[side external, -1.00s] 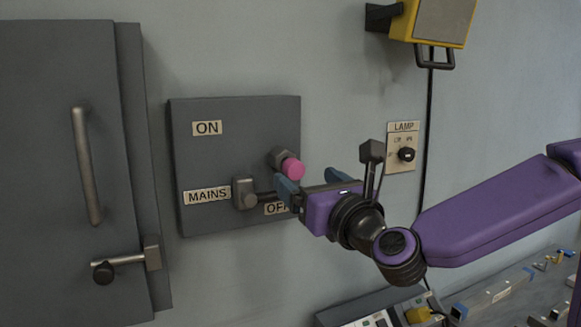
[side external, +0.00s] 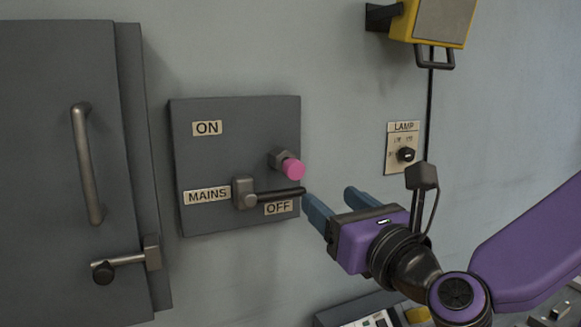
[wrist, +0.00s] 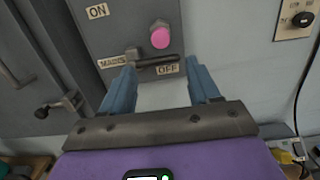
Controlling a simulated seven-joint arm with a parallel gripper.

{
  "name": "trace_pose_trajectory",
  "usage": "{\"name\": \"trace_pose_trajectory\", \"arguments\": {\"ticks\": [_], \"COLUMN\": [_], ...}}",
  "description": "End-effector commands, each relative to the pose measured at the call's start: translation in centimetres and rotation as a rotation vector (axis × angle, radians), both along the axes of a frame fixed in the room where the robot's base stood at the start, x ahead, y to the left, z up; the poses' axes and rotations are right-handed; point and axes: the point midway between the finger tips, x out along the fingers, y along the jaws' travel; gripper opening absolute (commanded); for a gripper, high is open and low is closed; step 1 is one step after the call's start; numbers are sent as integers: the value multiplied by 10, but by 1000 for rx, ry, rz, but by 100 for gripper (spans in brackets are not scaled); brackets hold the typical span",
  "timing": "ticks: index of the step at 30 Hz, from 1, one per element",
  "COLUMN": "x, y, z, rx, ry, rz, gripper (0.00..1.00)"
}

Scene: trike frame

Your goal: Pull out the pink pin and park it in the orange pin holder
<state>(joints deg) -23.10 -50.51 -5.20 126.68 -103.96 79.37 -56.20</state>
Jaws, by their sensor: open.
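The pink pin (side external: 294,169) sits in a dark socket on the grey mains panel (side external: 235,112), just above the lever (side external: 275,194), which points right at the OFF label. In the wrist view the pin (wrist: 160,38) shows ahead, above the space between my fingers. My gripper (side external: 337,200) is open and empty. It stands off the panel, below and to the right of the pin, and touches nothing. In the wrist view my gripper's blue fingers (wrist: 162,80) are spread wide. I see no orange pin holder in these views.
A grey cabinet door (side external: 60,160) with a bar handle stands at left. A lamp switch plate (side external: 403,148) is on the wall to the right, with a yellow box (side external: 432,20) above it. A console (side external: 375,315) lies below. The wall between panel and lamp plate is clear.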

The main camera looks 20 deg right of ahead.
Motion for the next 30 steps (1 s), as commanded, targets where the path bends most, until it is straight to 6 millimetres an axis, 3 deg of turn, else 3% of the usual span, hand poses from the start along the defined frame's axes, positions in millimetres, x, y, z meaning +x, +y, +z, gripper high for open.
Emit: {"name": "trace_pose_trajectory", "arguments": {"ticks": [12, 30], "x": [75, 90], "y": [-1, -1], "z": [8, 9], "rx": [0, -1], "ry": [-1, 0], "rz": [-4, -3], "gripper": [62, 62]}}
